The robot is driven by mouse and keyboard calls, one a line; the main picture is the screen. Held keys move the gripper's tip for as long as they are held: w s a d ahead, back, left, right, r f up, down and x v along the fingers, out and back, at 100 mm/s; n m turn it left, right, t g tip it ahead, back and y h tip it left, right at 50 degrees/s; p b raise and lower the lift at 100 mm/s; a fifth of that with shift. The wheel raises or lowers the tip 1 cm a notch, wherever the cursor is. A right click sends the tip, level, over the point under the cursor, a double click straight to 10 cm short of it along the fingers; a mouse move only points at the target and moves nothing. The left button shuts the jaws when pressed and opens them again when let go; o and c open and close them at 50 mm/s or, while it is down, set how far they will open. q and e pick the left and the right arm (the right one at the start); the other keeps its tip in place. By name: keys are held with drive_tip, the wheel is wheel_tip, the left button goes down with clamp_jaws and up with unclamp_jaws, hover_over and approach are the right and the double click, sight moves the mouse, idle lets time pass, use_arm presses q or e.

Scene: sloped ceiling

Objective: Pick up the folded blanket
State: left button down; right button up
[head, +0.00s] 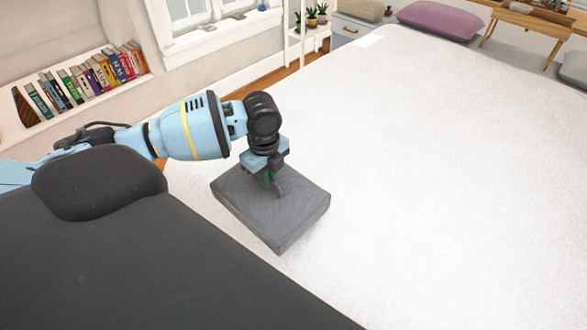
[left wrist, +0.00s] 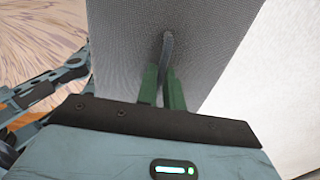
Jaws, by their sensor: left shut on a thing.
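The folded blanket (head: 295,208) is a grey, flat, square block at the near left edge of the white bed in the head view. It fills the upper middle of the left wrist view (left wrist: 205,55). My left gripper (head: 273,188) points down onto the blanket's top. Its green fingers (left wrist: 163,90) are close together in the left wrist view, shut on the blanket at a thin dark raised strip. I cannot tell whether the blanket touches the bed or hangs just above it. My right gripper is not in view.
The white bed (head: 430,170) is wide and clear to the right of the blanket. A purple pillow (head: 440,20) and a wooden tray table (head: 525,28) are at the far end.

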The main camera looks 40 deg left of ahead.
sight(252, 188)
use_arm(q)
drive_tip(key=shift+s+a+r, duration=0.15)
drive_tip(key=shift+s+a, duration=0.5)
drive_tip(key=shift+a, duration=0.35)
drive_tip(key=shift+s+a+r, duration=0.15)
drive_tip(key=shift+s+a, duration=0.45)
drive_tip(key=shift+a, duration=0.35)
drive_tip(key=shift+d, duration=0.1)
